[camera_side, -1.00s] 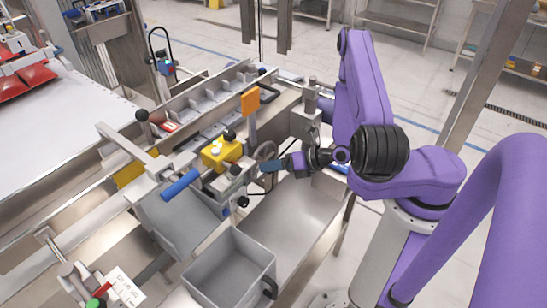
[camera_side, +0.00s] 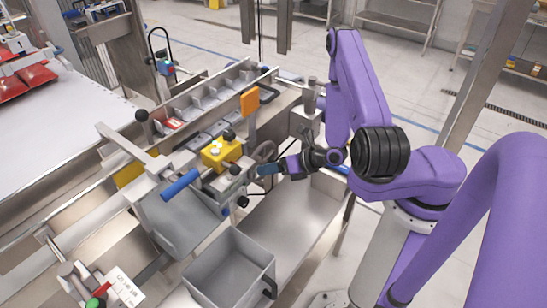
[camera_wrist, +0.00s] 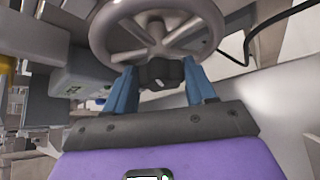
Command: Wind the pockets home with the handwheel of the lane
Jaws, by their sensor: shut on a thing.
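The grey spoked handwheel (camera_side: 265,151) stands on the near side of the lane, right of a yellow block (camera_side: 222,153). It fills the top of the wrist view (camera_wrist: 158,52), cut off by the upper edge. My gripper (camera_side: 267,169) is at the wheel's lower rim. In the wrist view its blue fingers (camera_wrist: 162,82) are shut on a dark handle (camera_wrist: 160,72) at the rim. Grey pockets (camera_side: 206,97) stand in a row along the lane behind the wheel. A red item (camera_side: 174,123) lies at the near-left end of the row.
An orange flag (camera_side: 250,101) stands upright behind the wheel. A blue-gripped lever (camera_side: 181,184) and a black-knobbed post (camera_side: 142,115) are to the left. An empty grey bin (camera_side: 230,265) stands in front. A steel tray (camera_side: 290,222) lies below the gripper, clear.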

